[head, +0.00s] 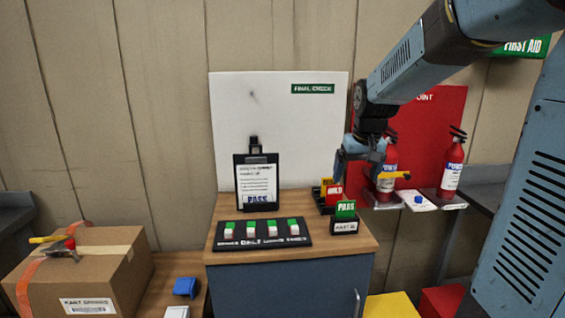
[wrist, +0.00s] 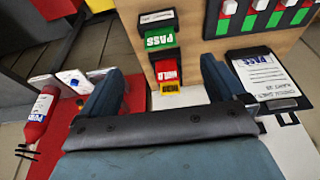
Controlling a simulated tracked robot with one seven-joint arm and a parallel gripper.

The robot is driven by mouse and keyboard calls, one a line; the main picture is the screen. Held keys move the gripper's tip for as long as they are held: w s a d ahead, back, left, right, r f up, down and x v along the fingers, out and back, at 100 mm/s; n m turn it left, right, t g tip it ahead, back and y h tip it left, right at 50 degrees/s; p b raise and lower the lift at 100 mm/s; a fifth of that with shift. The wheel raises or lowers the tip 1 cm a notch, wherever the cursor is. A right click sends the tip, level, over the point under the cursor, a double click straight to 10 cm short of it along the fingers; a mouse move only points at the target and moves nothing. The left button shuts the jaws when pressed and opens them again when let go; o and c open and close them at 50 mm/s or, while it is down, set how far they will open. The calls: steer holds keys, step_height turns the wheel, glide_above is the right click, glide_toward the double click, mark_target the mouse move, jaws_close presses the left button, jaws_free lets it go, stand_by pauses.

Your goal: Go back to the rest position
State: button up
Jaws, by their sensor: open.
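My gripper (head: 361,158) is raised in front of the red board, at the right of the wooden-topped cabinet (head: 225,205). In the wrist view its two fingers (wrist: 160,95) are apart, with nothing held between them. Just below it in the head view, a green PASS block (head: 345,209) sits in a small black holder. Behind that, a black rack holds a red HOLD block (head: 333,192) and a yellow one. A clipboard (head: 256,183) with a PASS mark on its sheet stands upright at the back of the cabinet top.
A black panel (head: 264,233) with several green-and-white switches lies on the cabinet. Two red extinguishers (head: 452,168) stand on shelves at the right, one partly behind my gripper. A cardboard box (head: 85,270) with a clamp-like tool on top is at the left.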

steer(key=s+a+r+t, duration=0.1)
steer(key=s, duration=1)
steer(key=s+a+r+t, duration=0.1)
steer(key=s+r, duration=0.1)
steer(key=s, duration=1)
steer(key=shift+s, duration=0.25)
